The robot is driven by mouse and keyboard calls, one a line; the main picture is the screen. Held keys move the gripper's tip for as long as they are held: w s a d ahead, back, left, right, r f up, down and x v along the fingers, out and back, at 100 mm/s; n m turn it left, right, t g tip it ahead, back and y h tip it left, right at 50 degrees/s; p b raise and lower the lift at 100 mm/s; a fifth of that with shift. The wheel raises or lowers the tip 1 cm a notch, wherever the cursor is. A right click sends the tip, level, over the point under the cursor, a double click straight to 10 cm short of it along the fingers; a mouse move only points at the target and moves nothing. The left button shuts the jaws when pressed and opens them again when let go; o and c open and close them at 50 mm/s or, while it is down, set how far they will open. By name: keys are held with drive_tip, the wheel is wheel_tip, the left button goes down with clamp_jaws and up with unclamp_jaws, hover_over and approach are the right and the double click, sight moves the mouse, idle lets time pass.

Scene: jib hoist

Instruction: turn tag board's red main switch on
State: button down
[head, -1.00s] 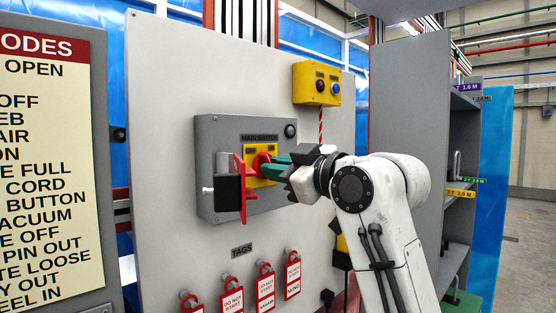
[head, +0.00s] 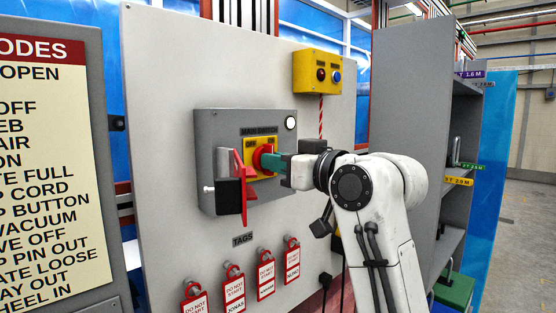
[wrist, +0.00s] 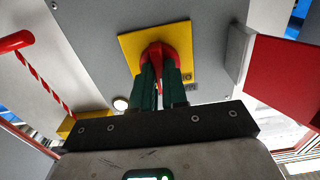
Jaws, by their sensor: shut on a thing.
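The red main switch (head: 261,158) is a rotary knob on a yellow plate (head: 250,144) marked OFF and ON, on the grey switch box (head: 220,133). My gripper (head: 278,162) is shut on the knob from the right. In the wrist view the green fingers (wrist: 159,88) hold the red knob (wrist: 158,54) against the yellow plate (wrist: 128,46). A round lamp (head: 290,123) at the box's upper right is lit white. The fingers hide part of the knob and plate.
A red and dark hasp (head: 242,189) sticks out left of the knob. Red tags (head: 233,287) hang below on the board (head: 160,120). A yellow button box (head: 318,76) with a red-striped cord is above right. A grey shelf (head: 415,90) stands right.

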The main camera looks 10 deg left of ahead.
drive_tip(key=shift+f, duration=0.15)
drive_tip(key=c, duration=1.1)
unclamp_jaws()
drive_tip(key=shift+c, duration=0.2)
drive_tip(key=b+v, duration=0.3)
drive_tip(key=v, duration=0.7)
drive_tip(key=shift+s+d, duration=0.25)
drive_tip(key=shift+d, duration=0.05)
